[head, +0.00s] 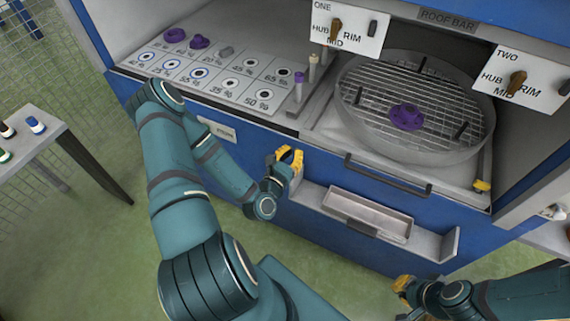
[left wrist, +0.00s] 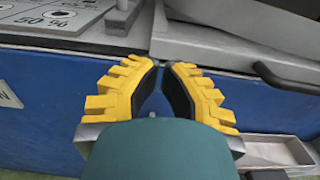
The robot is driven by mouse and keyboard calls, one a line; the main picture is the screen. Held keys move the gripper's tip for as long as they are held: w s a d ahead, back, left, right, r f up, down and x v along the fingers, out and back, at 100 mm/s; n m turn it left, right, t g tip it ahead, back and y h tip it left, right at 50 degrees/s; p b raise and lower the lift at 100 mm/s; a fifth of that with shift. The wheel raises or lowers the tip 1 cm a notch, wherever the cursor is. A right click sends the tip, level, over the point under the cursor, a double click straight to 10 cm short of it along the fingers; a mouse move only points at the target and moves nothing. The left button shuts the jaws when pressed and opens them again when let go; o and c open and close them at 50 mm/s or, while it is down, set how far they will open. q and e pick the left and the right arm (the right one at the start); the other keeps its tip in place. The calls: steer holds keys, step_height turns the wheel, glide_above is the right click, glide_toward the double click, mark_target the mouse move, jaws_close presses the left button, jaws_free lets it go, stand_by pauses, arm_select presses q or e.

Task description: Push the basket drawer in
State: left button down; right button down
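The basket drawer (head: 458,181) is a grey tray at the right of the blue cabinet, with a dark bar handle (head: 388,178) along its front. It carries a round wire basket (head: 362,125) in a clear tub, with a purple part (head: 406,117) at the middle. The drawer's front edge lies roughly in line with the deck beside it; I cannot tell how far out it is. My left gripper (head: 289,158) is open and empty, in front of the cabinet, left of the handle and apart from it. Its fingers (left wrist: 160,88) show a gap. My right gripper (head: 402,288) is low at the front right; its fingers are unclear.
An open trough (head: 447,244) with a small tray (head: 370,214) juts from the cabinet below the handle. A marked board (head: 213,79) with purple parts and upright pegs lies left of the drawer. A side table (head: 38,130) stands at far left. Green floor lies in front.

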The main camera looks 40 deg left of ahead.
mark_target(306, 131)
arm_select(q)
steer(key=shift+x, duration=2.95)
steer(key=shift+w, duration=0.1)
steer(key=b+x, duration=0.1)
steer(key=x, duration=0.4)
steer(key=shift+d, duration=0.1)
